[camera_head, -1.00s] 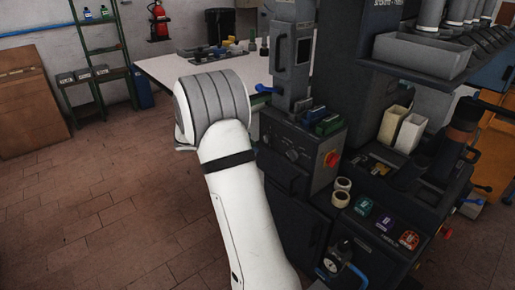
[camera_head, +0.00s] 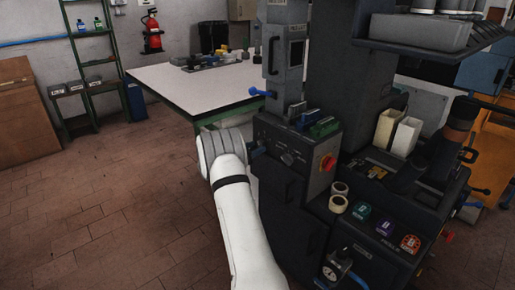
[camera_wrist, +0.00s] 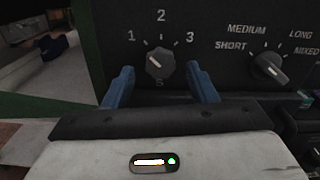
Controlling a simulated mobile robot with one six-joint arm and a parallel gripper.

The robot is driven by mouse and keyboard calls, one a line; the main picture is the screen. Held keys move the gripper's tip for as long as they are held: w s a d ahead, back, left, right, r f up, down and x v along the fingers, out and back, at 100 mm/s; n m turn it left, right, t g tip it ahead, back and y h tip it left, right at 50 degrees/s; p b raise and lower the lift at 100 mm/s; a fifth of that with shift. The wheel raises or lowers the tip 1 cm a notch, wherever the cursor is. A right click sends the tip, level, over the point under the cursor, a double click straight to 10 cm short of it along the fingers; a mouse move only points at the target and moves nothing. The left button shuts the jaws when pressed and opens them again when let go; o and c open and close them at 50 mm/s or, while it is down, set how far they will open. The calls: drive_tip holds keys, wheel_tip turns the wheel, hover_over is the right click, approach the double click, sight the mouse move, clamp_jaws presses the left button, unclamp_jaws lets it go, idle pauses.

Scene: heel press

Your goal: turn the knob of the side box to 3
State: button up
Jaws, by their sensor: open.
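The side box (camera_head: 318,165) is dark, with a red knob on its right side. In the wrist view its front panel shows a small dark knob (camera_wrist: 160,66) ringed by the marks 1, 2, 3 and S. A pale line on this knob appears to point up and left, towards 1. My gripper (camera_wrist: 160,70) is open, its blue fingers on the left and right of this knob, with gaps on both sides. I cannot tell whether the fingertips reach past its face. In the head view my wrist hides most of my gripper and this knob.
A second knob (camera_wrist: 269,67), marked SHORT, MEDIUM, LONG and MIXED, sits to the right on the same panel. A white-topped table (camera_head: 180,85) stands behind and left. Colored blocks sit on top of the side box. The brick floor at left is clear.

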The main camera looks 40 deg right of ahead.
drive_tip(key=shift+d, duration=0.55)
drive_tip(key=shift+c, duration=0.2)
